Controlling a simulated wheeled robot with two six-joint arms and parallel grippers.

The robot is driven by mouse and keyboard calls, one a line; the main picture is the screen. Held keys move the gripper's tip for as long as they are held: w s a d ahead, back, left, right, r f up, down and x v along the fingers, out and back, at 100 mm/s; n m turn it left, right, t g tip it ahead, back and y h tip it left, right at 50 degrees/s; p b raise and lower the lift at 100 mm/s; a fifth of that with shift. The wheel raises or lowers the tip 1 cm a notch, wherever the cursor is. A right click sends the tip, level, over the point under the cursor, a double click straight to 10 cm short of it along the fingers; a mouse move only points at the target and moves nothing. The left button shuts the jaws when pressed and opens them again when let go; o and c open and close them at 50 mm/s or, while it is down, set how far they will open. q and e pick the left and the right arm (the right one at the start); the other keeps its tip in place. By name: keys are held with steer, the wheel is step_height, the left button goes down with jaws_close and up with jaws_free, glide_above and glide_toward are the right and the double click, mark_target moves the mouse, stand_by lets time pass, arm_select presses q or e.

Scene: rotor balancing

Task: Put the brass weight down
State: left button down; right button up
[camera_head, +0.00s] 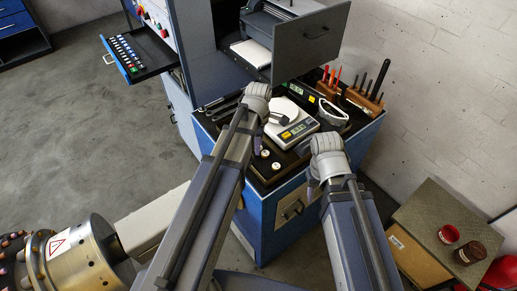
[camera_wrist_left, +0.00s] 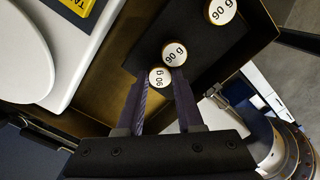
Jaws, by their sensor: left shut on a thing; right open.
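Several small brass weights with white "90 g" tops show in the left wrist view. One brass weight (camera_wrist_left: 160,77) is between the fingertips of my left gripper (camera_wrist_left: 160,80), which is shut on it. A second weight (camera_wrist_left: 175,52) is right beside it, and a third (camera_wrist_left: 222,11) stands further off on the dark tray surface (camera_wrist_left: 210,60). In the head view two weights (camera_head: 265,153) (camera_head: 276,166) show near my left gripper (camera_head: 262,130); the held one is hidden there. My right gripper (camera_head: 313,188) is open and empty at the bench's front right.
A white balance (camera_head: 297,128) stands just right of my left gripper; its round pan (camera_wrist_left: 25,60) shows in the wrist view. Wooden racks with tools (camera_head: 362,104) stand behind. The tray has a raised rim (camera_wrist_left: 268,20).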

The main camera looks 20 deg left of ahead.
arm_select(q)
steer(key=shift+f, duration=0.15)
steer(key=c, duration=0.5)
jaws_free()
steer(key=shift+c, duration=0.2)
steer(key=shift+r, duration=0.2)
step_height(320, 180, up, 12)
steer(key=p, duration=1.2)
steer(key=s+d+m, duration=0.5)
steer(key=s+m, duration=0.2)
steer(key=m, duration=0.4)
steer(key=s+d+m+y, duration=0.1)
steer(key=s+d+m, duration=0.4)
steer(key=m, duration=0.7)
steer(key=shift+s+d, duration=0.25)
steer(key=shift+s, duration=0.9)
